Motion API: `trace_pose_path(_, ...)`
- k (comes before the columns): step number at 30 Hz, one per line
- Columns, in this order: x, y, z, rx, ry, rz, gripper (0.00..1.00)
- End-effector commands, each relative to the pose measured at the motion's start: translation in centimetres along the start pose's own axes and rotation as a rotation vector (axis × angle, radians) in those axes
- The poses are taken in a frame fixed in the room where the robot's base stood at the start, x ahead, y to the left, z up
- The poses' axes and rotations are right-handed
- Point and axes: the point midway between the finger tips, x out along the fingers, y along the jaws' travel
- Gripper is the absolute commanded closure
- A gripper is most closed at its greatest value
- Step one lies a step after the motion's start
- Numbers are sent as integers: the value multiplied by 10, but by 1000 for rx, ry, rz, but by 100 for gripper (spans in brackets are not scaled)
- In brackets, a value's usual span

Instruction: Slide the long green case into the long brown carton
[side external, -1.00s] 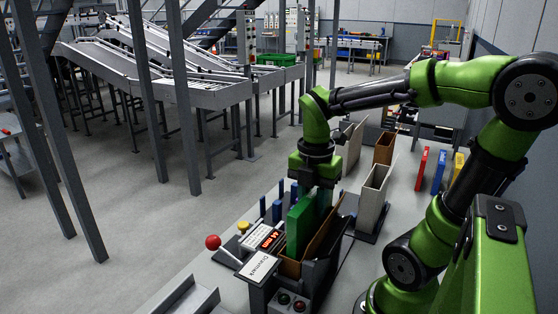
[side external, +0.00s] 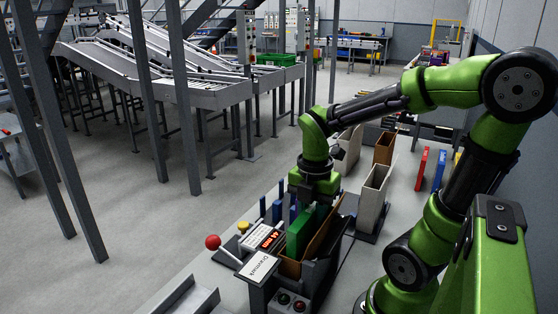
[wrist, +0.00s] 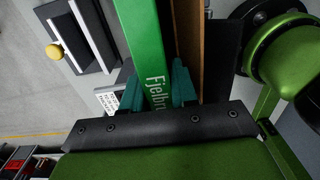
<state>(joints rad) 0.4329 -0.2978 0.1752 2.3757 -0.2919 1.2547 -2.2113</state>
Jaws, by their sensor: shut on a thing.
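The long green case (side external: 297,237) stands upright with its lower part inside the long brown carton (side external: 290,269); its upper part shows above the rim. My gripper (side external: 309,213) is above the carton, shut on the top of the case. In the wrist view the case (wrist: 145,40) runs between my two teal fingers (wrist: 155,88), with white lettering on its top face. The brown carton wall (wrist: 188,35) lies along its right side there. The bottom of the case is hidden in the carton.
Red (side external: 422,168) and blue (side external: 439,170) upright cases stand to the right.

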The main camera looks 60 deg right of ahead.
Motion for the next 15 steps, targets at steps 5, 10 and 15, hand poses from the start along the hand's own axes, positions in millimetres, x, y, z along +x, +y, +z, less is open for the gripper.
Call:
trace_pose_path(5,0,0,0,0,0,0,100)
trace_pose_path(10,0,0,0,1,0,0,100)
trace_pose_path(15,0,0,0,1,0,-1,46)
